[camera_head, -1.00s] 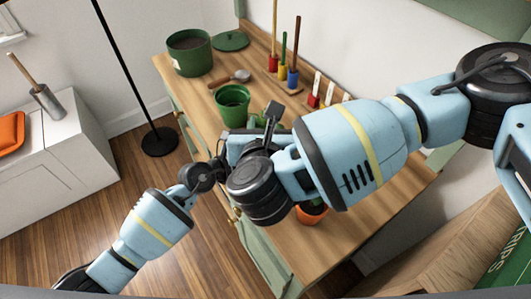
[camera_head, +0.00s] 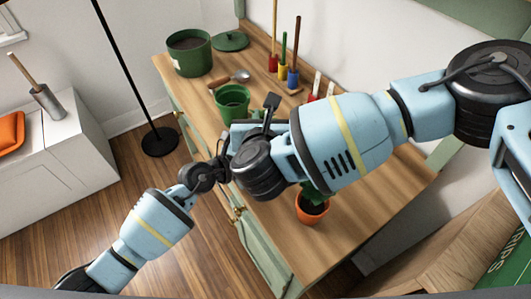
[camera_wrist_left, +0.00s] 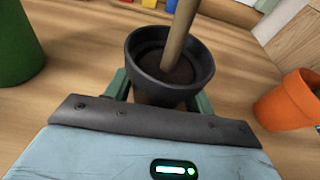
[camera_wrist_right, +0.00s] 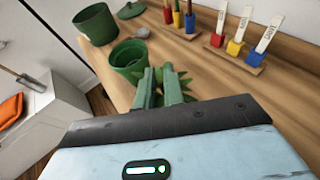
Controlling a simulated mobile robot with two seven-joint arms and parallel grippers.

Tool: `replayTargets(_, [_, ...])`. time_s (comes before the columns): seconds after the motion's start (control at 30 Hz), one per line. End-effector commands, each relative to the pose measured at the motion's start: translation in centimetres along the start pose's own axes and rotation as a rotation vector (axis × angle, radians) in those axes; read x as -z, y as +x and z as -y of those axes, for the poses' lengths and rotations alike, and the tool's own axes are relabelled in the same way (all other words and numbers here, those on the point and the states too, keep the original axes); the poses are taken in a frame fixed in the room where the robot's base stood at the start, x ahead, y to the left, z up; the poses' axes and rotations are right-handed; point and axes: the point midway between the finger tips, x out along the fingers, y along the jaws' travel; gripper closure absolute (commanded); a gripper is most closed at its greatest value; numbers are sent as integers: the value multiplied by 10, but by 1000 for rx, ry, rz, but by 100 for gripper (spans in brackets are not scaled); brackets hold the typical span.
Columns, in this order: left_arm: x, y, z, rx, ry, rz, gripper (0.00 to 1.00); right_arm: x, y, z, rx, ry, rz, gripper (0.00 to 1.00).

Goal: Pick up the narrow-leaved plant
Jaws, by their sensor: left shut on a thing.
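A dark grey pot (camera_wrist_left: 135,68) with dark soil and a thick tan stem (camera_wrist_left: 180,35) stands in the middle of the left wrist view. My left gripper (camera_wrist_left: 160,92) is shut on this pot, a green finger on each side; its top is out of that view. In the right wrist view, narrow green leaves (camera_wrist_right: 183,80) show around and behind my right gripper (camera_wrist_right: 158,85). Its two fingers are close together with a small gap, apparently holding nothing. In the head view my right forearm and wrist hide the dark pot and my left gripper.
On the wooden bench (camera_head: 365,220) stand an empty green pot (camera_head: 232,98), a large green soil pot (camera_head: 189,52), a trowel (camera_head: 238,76) and colored tool stands (camera_head: 283,75). An orange potted plant (camera_head: 312,207) stands nearer, also seen in the left wrist view (camera_wrist_left: 285,102). Wall closes the far side.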

Motion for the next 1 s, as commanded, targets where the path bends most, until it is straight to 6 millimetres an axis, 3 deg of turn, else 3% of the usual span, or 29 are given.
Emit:
replayTargets(0.57, [-1,0,0,1,1,1,68,-3,-2,-1,-2,3,0,100])
replayTargets(1.0, [0,0,0,0,0,0,68,-71,-26,0,-2,4,1,100])
